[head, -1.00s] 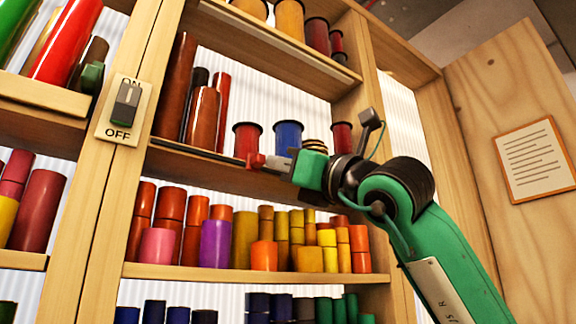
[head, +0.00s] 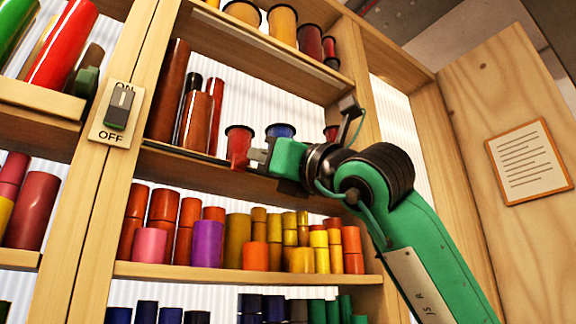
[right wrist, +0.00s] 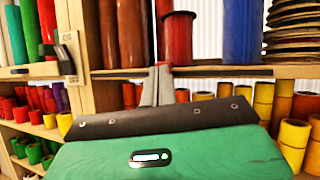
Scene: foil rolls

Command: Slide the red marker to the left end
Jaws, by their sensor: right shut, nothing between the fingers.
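My right gripper (head: 257,156) is shut and empty. Its tips are at the front edge of the middle shelf (head: 190,160), just right of a red patch (head: 238,163) low in front of a red spool (head: 240,140). The red patch is probably the red marker, but it blends with the spool and I cannot tell its outline or whether the tips touch it. A dark rail (head: 185,151) runs along the shelf edge to the left. In the right wrist view the closed fingers (right wrist: 162,72) point at the shelf edge below the red spool (right wrist: 178,38). My left gripper is not in view.
Tall brown and red rolls (head: 197,115) stand behind the rail at left. A blue spool (head: 280,131) stands behind my gripper. Several coloured rolls (head: 208,243) fill the shelf below. An ON/OFF switch (head: 118,108) is on the left post. A notice (head: 530,162) hangs at right.

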